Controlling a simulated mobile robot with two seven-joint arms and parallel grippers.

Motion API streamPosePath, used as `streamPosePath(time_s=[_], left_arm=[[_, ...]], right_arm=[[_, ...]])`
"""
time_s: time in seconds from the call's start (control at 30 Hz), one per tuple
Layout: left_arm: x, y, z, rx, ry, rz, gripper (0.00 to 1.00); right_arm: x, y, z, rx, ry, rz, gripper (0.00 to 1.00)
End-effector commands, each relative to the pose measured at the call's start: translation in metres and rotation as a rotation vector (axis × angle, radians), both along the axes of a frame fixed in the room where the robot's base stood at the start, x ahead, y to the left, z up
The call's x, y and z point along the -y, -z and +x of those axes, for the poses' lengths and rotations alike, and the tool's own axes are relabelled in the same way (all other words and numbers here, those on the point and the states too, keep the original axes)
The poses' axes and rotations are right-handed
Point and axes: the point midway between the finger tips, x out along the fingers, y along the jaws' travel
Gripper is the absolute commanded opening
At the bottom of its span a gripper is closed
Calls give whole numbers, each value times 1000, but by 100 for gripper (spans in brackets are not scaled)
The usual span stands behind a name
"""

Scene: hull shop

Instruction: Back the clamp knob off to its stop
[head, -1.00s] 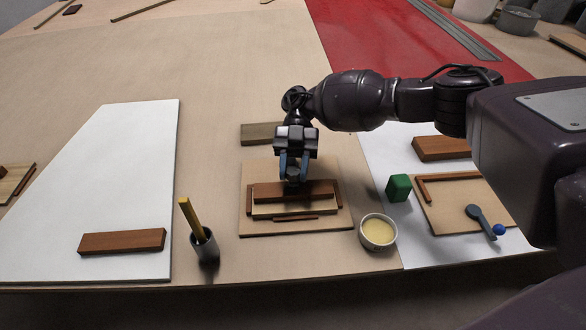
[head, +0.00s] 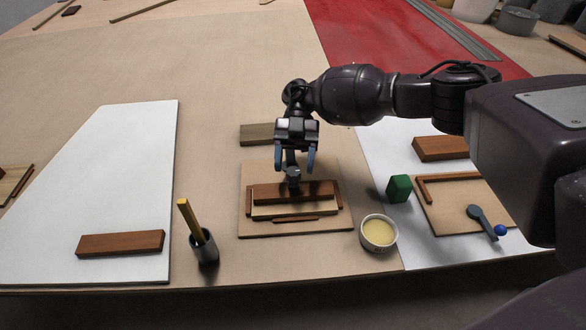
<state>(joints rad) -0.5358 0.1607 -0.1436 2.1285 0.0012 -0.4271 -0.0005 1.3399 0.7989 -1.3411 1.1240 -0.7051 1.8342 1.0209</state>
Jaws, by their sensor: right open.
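The clamp knob (head: 293,174) is a small dark piece at the back middle of a wooden jig board (head: 255,225). A reddish-brown wooden block (head: 320,189) lies on the board just in front of the knob, with thin wooden strips around it. My right gripper (head: 295,163) comes down from above and behind, its blue-grey fingers apart. The fingers are around or just above the knob; I cannot tell whether either touches it. My left gripper is not in view.
A cup with a yellow stick (head: 206,248) stands front left of the board. A bowl of pale yellow stuff (head: 378,233) stands front right. A green block (head: 399,188) and a second board (head: 455,222) with a dark lever lie right. A white sheet (head: 100,195) covers the left.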

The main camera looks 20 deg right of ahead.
Motion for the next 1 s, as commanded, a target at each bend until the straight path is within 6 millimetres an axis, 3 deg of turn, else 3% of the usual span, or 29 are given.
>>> streamPosePath(time_s=[0.3, 0.4, 1.0], left_arm=[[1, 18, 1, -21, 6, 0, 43], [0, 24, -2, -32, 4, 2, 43], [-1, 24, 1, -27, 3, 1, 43]], right_arm=[[25, -17, 52, -5, 3, 0, 59], [30, -21, 60, -6, -2, -1, 59], [36, -34, 73, 0, 0, 1, 59]])
